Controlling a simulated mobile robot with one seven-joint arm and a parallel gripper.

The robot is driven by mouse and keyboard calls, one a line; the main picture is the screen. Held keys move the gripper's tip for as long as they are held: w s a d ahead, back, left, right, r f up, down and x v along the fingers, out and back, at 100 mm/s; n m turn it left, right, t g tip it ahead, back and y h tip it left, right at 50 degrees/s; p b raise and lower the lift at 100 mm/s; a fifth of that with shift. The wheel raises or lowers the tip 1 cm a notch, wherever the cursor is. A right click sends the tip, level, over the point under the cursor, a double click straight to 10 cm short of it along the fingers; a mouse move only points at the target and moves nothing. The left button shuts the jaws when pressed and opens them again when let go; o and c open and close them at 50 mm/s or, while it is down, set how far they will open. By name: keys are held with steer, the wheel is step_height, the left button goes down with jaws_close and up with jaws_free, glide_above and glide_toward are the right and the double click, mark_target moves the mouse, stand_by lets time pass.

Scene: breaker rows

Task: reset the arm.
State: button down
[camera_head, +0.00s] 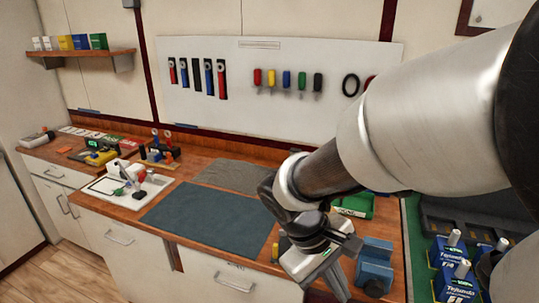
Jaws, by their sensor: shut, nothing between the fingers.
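My arm reaches in from the right side and crosses the front of the head view, large and close to the camera. My gripper (322,272) is at its lower end, in front of the wooden workbench (205,162), over the bench's front edge near a blue vise-like block (375,266). The gripper is shut and empty. Its fingertips are hard to make out from this angle. The arm hides part of the bench and wall on the right.
A dark mat (205,218) lies clear on the bench. A white tray (152,192) with small items stands left of it. Blue boxes (457,283) stand at the lower right. A green item (355,205) sits behind the gripper. Tools hang on the wall panel (225,50).

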steer(key=s+r+m+t+y, duration=0.2)
steer(key=r+m+t, duration=0.1)
steer(key=r, duration=0.3)
steer(key=s+r+m+t+y, duration=0.2)
steer(key=r+m+y, duration=0.1)
steer(key=r, duration=0.3)
steer(key=shift+d+r+m+t, duration=0.3)
steer(key=shift+d+r+t, duration=0.05)
steer(key=shift+t, duration=0.05)
